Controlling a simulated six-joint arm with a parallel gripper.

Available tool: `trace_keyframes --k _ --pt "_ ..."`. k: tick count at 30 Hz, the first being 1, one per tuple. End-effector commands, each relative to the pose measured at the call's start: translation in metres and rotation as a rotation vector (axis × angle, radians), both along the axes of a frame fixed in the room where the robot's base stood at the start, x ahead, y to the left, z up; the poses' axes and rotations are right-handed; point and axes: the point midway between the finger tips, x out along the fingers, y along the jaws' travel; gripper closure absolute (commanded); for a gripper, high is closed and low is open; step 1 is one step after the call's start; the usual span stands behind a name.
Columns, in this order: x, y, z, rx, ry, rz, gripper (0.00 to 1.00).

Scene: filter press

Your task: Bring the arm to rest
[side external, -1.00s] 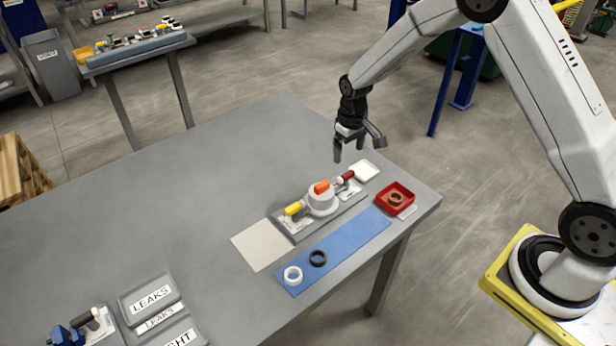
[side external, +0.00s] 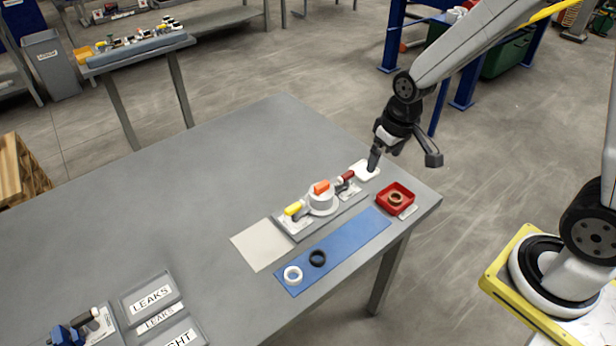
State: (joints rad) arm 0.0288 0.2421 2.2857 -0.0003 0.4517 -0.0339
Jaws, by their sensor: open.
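My gripper (side external: 404,162) is open and empty. It hangs in the air near the right end of the grey table (side external: 210,170). One finger shows in front of the white dish (side external: 362,170); I cannot tell its exact height above it. The filter press (side external: 322,200) stands on a grey base on the table, with a white round body, an orange part on top, a yellow handle at left and a dark red handle at right.
A red tray (side external: 396,188) holds a brownish ring. A blue mat (side external: 345,244) carries a white ring (side external: 293,275) and a black ring (side external: 317,258). A pale sheet (side external: 258,245) lies beside the press. Trays labelled LEAKS (side external: 150,294) are at front left. The table's middle is clear.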

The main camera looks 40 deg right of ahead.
Motion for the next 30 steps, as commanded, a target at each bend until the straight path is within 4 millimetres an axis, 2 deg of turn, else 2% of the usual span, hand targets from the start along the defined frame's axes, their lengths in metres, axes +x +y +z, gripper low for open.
trace_keyframes --k 1,6,12,30 --pt "-0.012 0.002 0.004 0.001 -0.013 0.000 0.00" --pt "-0.045 0.007 0.010 0.003 -0.045 -0.001 0.00" --pt "-0.068 0.010 0.012 0.005 -0.066 -0.004 0.00" --pt "-0.072 0.010 0.011 0.006 -0.070 -0.005 0.00"
